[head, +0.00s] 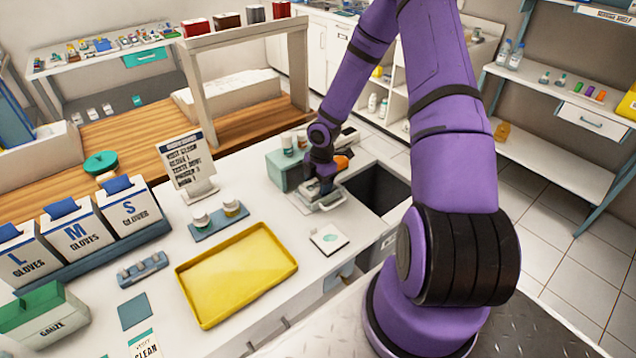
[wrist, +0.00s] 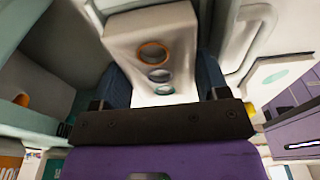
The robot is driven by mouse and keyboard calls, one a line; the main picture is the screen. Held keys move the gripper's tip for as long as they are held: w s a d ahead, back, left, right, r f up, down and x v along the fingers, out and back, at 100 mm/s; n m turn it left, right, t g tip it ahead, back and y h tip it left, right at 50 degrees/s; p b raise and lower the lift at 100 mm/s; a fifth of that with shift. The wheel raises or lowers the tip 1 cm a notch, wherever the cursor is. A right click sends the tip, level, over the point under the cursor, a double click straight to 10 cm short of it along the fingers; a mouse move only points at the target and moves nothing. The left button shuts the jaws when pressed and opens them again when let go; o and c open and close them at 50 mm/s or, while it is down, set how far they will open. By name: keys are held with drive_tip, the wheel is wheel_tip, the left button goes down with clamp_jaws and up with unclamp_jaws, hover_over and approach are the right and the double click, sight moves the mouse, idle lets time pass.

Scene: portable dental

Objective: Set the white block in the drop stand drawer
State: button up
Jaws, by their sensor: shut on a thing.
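The white block (wrist: 128,28), with orange-, grey- and teal-rimmed round holes, is between the two fingers of my gripper (wrist: 163,82) in the wrist view. My gripper is shut on it. In the head view my gripper (head: 322,188) is low at the front of the teal drop stand (head: 283,172); the block is mostly hidden there. The stand's pale drawer (head: 330,204) appears pulled out, with its handle towards the front. My gripper is over this drawer. I cannot tell whether the block touches the drawer floor.
A white tile (head: 328,239) lies in front of the drawer, and a yellow tray (head: 236,275) lies to the left. A blue holder with jars (head: 217,220) and a sign (head: 186,163) stand left of the stand. A dark opening (head: 376,188) is to the right.

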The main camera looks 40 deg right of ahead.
drive_tip(key=o, duration=0.7)
drive_tip(key=shift+f, duration=0.1)
drive_tip(key=shift+o, duration=0.2)
drive_tip(key=s+a+r+m+h, duration=0.1)
drive_tip(key=s+r+m+h, duration=0.1)
drive_tip(key=r, duration=1.1)
drive_tip(key=s+a+r+m+h, duration=0.1)
drive_tip(key=s+r+m, duration=0.15)
drive_tip(key=r, duration=0.95)
drive_tip(key=s+a+r+m+t, duration=0.1)
drive_tip(key=s+a+r+m, duration=0.2)
drive_tip(key=s+r, duration=0.4)
drive_tip(key=s+a+r+m+t+y, duration=0.1)
drive_tip(key=s+a+r+m+t, duration=0.1)
drive_tip(key=s+a+r+m, duration=0.2)
drive_tip(key=s+a+r+m+t, duration=0.2)
drive_tip(key=s+a+r+m, duration=0.2)
drive_tip(key=s+r+m, duration=0.3)
drive_tip(key=shift+s+r+y, duration=0.3)
drive_tip(key=shift+s+r, duration=1.55)
drive_tip(key=shift+s, duration=0.15)
